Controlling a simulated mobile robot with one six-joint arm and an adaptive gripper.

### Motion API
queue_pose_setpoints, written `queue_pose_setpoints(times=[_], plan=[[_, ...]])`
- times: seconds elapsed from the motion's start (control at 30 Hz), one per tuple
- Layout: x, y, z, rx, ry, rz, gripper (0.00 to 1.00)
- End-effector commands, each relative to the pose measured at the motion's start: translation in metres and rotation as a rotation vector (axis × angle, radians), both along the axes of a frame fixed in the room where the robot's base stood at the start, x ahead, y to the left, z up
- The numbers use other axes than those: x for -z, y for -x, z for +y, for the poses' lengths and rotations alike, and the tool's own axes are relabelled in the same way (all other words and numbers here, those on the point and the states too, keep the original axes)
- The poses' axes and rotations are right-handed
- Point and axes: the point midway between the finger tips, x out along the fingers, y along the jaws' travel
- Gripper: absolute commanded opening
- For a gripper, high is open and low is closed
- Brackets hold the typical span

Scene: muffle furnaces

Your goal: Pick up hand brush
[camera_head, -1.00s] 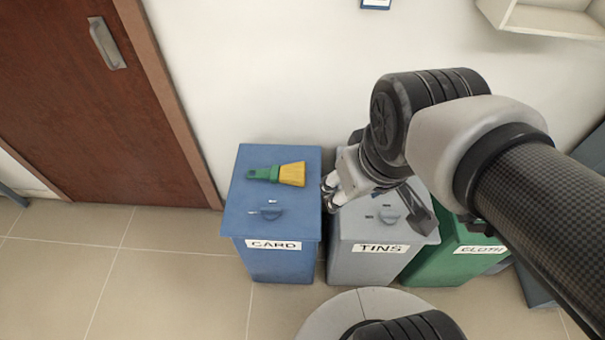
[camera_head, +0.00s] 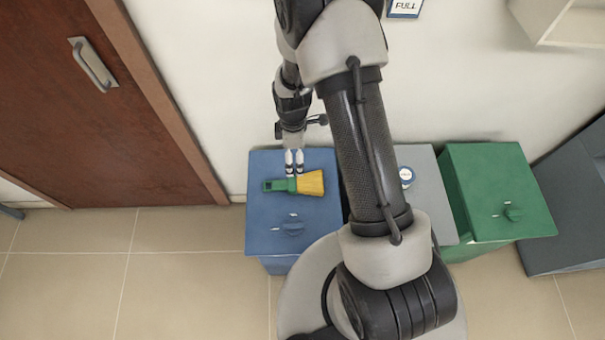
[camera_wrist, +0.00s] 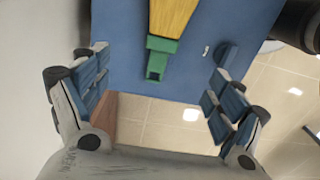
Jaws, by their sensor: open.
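The hand brush (camera_head: 310,184) has a green handle and yellow bristles. It lies flat on the lid of the blue bin (camera_head: 265,215), bristles to the right. In the wrist view, my gripper (camera_wrist: 162,72) is open, with the brush's green handle (camera_wrist: 160,58) between the fingers and the bristles beyond. The fingers hold nothing. I cannot tell the exact height of the fingertips above the lid.
A grey bin (camera_head: 430,180), partly hidden by my arm, and a green bin (camera_head: 495,190) stand to the right. The wall is close behind the bins. A brown door (camera_head: 90,130) is at left. Tiled floor (camera_head: 130,270) is clear at front left.

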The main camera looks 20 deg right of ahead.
Motion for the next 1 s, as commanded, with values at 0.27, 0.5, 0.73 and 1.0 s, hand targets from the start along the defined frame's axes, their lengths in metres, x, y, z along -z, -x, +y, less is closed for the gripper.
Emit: queue_pose_setpoints(times=[0.27, 0.5, 0.73, 1.0], plan=[[0.057, 0.002, 0.0, -0.006, 0.0, 0.006, 0.88], [0.105, 0.002, 0.0, -0.005, 0.0, 0.005, 0.88], [0.123, 0.002, 0.001, -0.005, 0.0, 0.004, 0.88], [0.15, 0.007, 0.004, -0.005, 0.0, 0.005, 0.88]])
